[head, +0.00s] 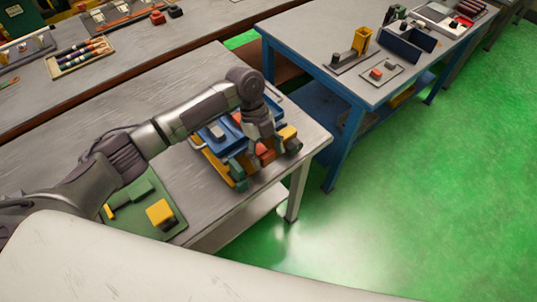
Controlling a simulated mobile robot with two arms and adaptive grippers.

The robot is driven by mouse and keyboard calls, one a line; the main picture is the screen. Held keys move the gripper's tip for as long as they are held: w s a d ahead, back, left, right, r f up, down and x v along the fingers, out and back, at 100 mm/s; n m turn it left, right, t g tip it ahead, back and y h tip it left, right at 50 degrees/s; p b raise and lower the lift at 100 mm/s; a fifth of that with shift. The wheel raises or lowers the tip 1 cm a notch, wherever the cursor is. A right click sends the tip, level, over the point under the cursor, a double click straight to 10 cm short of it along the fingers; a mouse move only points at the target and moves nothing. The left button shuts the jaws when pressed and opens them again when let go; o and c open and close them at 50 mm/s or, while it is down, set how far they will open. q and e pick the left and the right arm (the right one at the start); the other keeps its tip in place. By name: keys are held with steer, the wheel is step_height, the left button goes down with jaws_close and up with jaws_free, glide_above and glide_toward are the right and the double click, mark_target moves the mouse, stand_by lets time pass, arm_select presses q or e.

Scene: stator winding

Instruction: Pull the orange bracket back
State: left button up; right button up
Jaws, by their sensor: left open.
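My left gripper (262,146) points down over the fixture on the near table, its arm coming in from the left. It is open. An orange-red part (266,155), which looks like the orange bracket, shows just below and beside the fingers. The gripper partly hides it, and I cannot tell whether they touch. The fixture has a blue block (214,134) and a yellow base bar (217,166), with dark green parts at its front. A yellow-orange block (287,133) sits at its right end. My right gripper is not in view.
A green board (145,205) with a yellow block (160,213) lies nearer on the same table (213,77). A blue-framed table (310,30) with tools stands at upper right. A long bench (130,40) runs behind. The green floor at right is clear.

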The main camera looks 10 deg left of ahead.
mark_target(258, 147)
arm_select(q)
steer(key=v, duration=1.1)
steer(key=shift+d+r, duration=0.1)
